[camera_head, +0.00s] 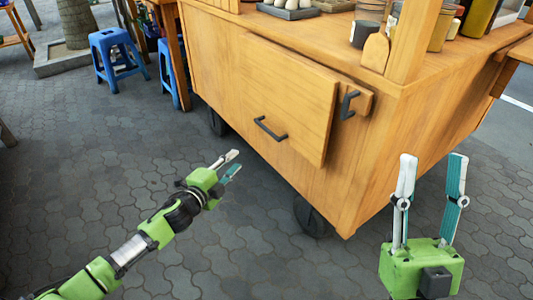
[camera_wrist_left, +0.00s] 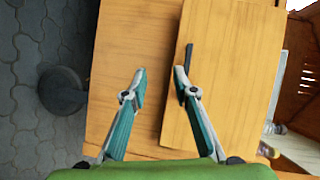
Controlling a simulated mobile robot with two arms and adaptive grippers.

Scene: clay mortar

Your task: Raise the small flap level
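A wooden flap (camera_head: 290,85) hangs down on the front of the wooden cart. A dark bar handle (camera_head: 270,128) sits close to its lower edge. In the left wrist view the flap (camera_wrist_left: 235,70) and handle (camera_wrist_left: 187,58) appear turned sideways. My left gripper (camera_head: 232,163) is open and empty, in front of the flap, below and left of the handle. In the left wrist view its fingers (camera_wrist_left: 160,80) are spread, one overlapping the handle; contact cannot be told. My right gripper (camera_head: 432,165) is open and empty, pointing up, at the cart's right front.
A second dark handle (camera_head: 349,104) is on a small wooden piece right of the flap. The cart top (camera_head: 440,65) holds jars and a tray of pale round things. Wheels (camera_head: 312,218) stand under the cart. Blue stools (camera_head: 116,55) are far left. The paving in front is clear.

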